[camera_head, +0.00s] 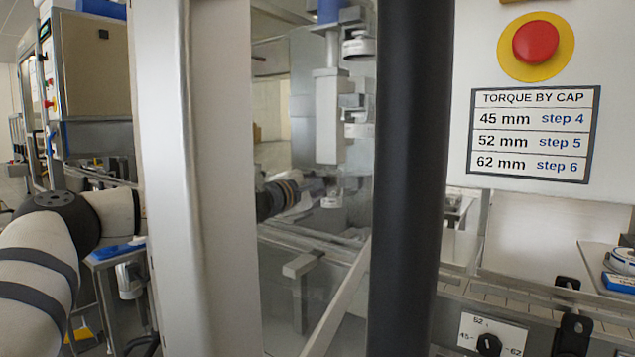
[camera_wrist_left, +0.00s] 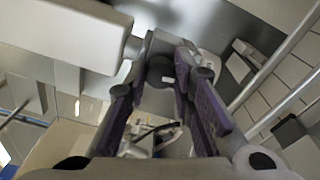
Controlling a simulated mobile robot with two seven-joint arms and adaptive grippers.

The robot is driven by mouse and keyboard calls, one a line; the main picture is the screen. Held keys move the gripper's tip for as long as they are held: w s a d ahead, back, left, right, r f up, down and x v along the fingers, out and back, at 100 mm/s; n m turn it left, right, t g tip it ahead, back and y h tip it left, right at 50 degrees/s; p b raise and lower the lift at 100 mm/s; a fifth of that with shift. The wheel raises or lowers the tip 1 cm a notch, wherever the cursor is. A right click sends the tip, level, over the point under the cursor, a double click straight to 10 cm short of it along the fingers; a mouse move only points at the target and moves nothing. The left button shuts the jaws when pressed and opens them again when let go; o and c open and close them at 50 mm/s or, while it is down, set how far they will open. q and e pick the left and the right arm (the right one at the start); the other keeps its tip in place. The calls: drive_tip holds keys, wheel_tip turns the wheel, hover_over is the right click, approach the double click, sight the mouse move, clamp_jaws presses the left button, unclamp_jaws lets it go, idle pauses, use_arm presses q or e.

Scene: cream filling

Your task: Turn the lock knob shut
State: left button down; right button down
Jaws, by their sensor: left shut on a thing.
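My left gripper (camera_wrist_left: 156,72) has a dark round knob (camera_wrist_left: 159,74) between its fingertips in the left wrist view, and its purple-padded fingers are shut on it. The knob sits beside pale metal parts; its turned angle cannot be made out. In the head view my left arm comes in from the left, passes behind the pale door frame, and shows again through the clear panel, with the left gripper (camera_head: 328,188) below the white vertical unit. The knob is not clear there. My right gripper is not in view.
A pale upright frame (camera_head: 222,180) and a thick dark vertical bar (camera_head: 410,180) stand close in front. At right are a red stop button (camera_head: 535,42), a torque sign (camera_head: 533,132) and a selector dial (camera_head: 489,345). A white block (camera_wrist_left: 70,32) lies close beside the left gripper.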

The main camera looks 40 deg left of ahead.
use_arm(q)
drive_tip(key=shift+m, duration=0.8)
drive_tip(key=c, duration=1.4)
unclamp_jaws()
drive_tip(key=shift+o, duration=0.2)
drive_tip(key=s+d, duration=0.2)
drive_tip(key=s, duration=1)
drive_tip(key=shift+f, duration=0.1)
